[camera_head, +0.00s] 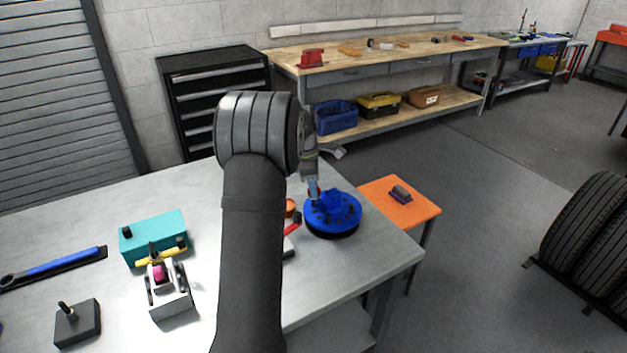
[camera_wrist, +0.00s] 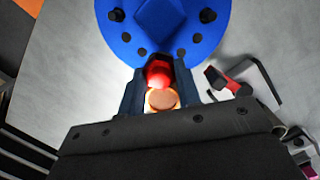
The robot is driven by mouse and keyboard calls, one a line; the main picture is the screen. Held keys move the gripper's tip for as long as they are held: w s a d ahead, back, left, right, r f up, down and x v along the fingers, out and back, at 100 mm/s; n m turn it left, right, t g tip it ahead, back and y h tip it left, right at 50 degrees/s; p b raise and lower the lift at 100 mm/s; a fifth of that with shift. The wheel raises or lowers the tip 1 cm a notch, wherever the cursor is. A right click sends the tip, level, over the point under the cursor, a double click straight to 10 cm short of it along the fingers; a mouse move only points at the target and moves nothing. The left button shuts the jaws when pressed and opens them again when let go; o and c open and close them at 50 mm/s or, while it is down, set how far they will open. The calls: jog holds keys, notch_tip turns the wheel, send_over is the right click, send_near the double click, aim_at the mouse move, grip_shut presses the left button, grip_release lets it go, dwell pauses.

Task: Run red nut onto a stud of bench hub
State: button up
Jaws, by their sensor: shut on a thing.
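The bench hub (camera_head: 345,216) is a blue round disc with a raised centre block and several dark studs, standing on the grey bench near its right corner. It fills the top of the wrist view (camera_wrist: 125,32). In the wrist view my gripper (camera_wrist: 159,80) is shut on the red nut (camera_wrist: 158,72), which sits between the fingertips at the hub's lower edge. Whether the nut touches a stud cannot be told. The nut is hidden in the head view.
An orange round thing (camera_wrist: 163,99) shows below the nut, and a red-and-black tool (camera_wrist: 228,84) lies right of the hub. On the bench, a teal box (camera_head: 150,236), a grey fixture (camera_head: 170,298) and a black block (camera_head: 77,325) stand left. An orange side table (camera_head: 415,208) stands beyond the hub.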

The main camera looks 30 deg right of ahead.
jog(key=shift+f, duration=0.15)
jog(key=shift+f, duration=0.95)
jog(key=shift+f, duration=0.2)
dwell(0.6)
jog(key=o, duration=1.2)
